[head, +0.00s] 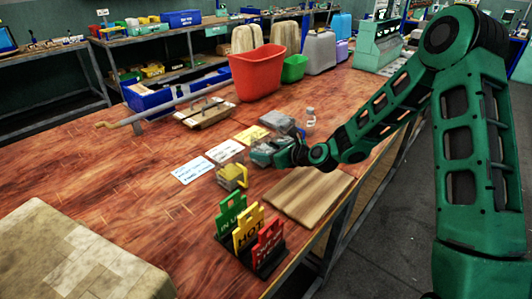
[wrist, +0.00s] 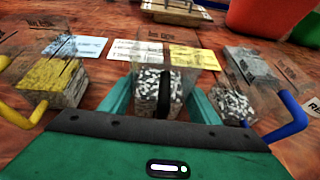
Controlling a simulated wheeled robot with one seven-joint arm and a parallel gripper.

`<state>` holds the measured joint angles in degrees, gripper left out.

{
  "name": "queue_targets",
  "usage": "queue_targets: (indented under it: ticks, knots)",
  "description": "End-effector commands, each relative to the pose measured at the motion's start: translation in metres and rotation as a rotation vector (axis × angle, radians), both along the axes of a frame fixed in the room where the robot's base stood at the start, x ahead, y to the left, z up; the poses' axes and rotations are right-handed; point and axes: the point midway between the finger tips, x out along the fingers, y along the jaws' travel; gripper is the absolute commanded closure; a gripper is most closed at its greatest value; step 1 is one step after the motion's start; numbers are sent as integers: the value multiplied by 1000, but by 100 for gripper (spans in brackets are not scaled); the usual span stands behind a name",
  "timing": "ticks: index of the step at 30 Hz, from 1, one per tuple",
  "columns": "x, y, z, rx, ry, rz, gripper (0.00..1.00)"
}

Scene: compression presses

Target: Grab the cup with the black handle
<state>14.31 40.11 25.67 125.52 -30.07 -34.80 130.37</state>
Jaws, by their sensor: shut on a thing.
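The cup with the black handle (wrist: 148,92) is clear, holds black and white bits, and stands in the middle of the wrist view. Its black handle faces my gripper (wrist: 158,100). The green fingers lie on both sides of this cup and are shut on it. A cup with a blue handle (wrist: 232,104) is to the right, with similar speckled contents. In the head view my gripper (head: 258,152) is low over the wooden table, just behind the yellow-handled cup (head: 232,177), and largely hides the held cup.
Blue, white and yellow cards (wrist: 138,50) lie beyond the cups. A red bin (head: 263,72) and a green bin (head: 294,69) stand farther back. A wooden board (head: 310,194) and a stand of coloured signs (head: 250,238) are nearer. The table's left middle is mostly clear.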

Motion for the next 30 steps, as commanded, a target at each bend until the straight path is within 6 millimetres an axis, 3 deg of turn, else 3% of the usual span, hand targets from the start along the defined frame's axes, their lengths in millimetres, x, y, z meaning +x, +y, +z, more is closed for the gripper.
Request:
queue_targets:
  ticks: [11, 30]
  knots:
    - [0, 0, 18, 0, -3, 1, 70]
    - [0, 1, 79, -1, -3, 1, 70]
